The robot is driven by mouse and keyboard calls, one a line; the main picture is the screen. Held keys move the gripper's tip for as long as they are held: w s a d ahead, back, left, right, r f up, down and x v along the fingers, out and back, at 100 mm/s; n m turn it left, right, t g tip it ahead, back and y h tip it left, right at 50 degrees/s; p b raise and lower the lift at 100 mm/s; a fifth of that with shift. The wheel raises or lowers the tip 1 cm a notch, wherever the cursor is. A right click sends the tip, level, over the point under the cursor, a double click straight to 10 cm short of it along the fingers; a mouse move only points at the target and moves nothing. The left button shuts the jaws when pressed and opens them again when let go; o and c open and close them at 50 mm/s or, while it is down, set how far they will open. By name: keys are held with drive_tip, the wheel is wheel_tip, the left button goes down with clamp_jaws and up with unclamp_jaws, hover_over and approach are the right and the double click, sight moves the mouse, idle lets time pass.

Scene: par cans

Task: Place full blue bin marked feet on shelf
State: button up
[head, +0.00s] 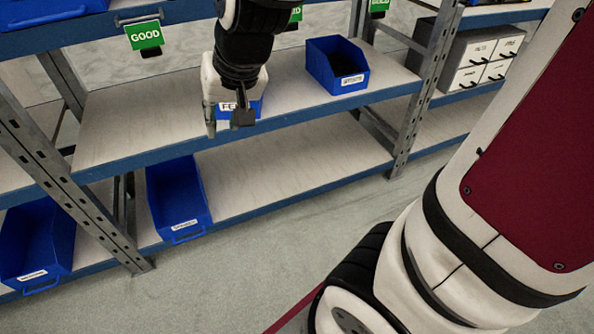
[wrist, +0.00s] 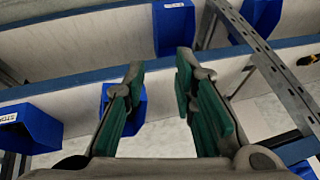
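A blue bin (head: 256,106) with a white label starting "FE" shows at the front edge of the middle shelf (head: 150,125) in the head view. My gripper hides most of it, so its contents and the rest of the label do not show. My gripper (head: 228,122) is in front of and over this bin, pointing down. In the wrist view my gripper (wrist: 160,68) has its green-padded fingers spread apart with nothing between them. I cannot tell which bin in the wrist view is the marked one.
Another blue bin (head: 337,68) stands right on the middle shelf. Blue bins (head: 178,198) and (head: 38,242) stand on the lower shelves. Grey uprights (head: 425,80) divide the bays. A green GOOD sign (head: 145,36) hangs above. The middle shelf is bare at left.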

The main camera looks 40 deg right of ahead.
drive_tip(key=s+r+n+g, duration=0.1)
drive_tip(key=s+n+g, duration=0.1)
drive_tip(key=s, duration=1.1)
drive_tip(key=s+r+n+g+h, duration=0.1)
drive_tip(key=s+r+n+g, duration=0.1)
drive_tip(key=s, duration=1.1)
drive_tip(key=shift+s+a+g, duration=0.15)
drive_tip(key=shift+a+g, duration=0.3)
drive_tip(key=shift+g, duration=0.15)
wheel_tip(320, 180, up, 26)
drive_tip(key=t+p, duration=0.3)
drive_tip(key=p, duration=2)
drive_tip(key=shift+f+t+p, duration=0.25)
drive_tip(key=shift+t+p, duration=0.05)
drive_tip(key=shift+t, duration=0.1)
drive_tip(key=shift+d, duration=0.1)
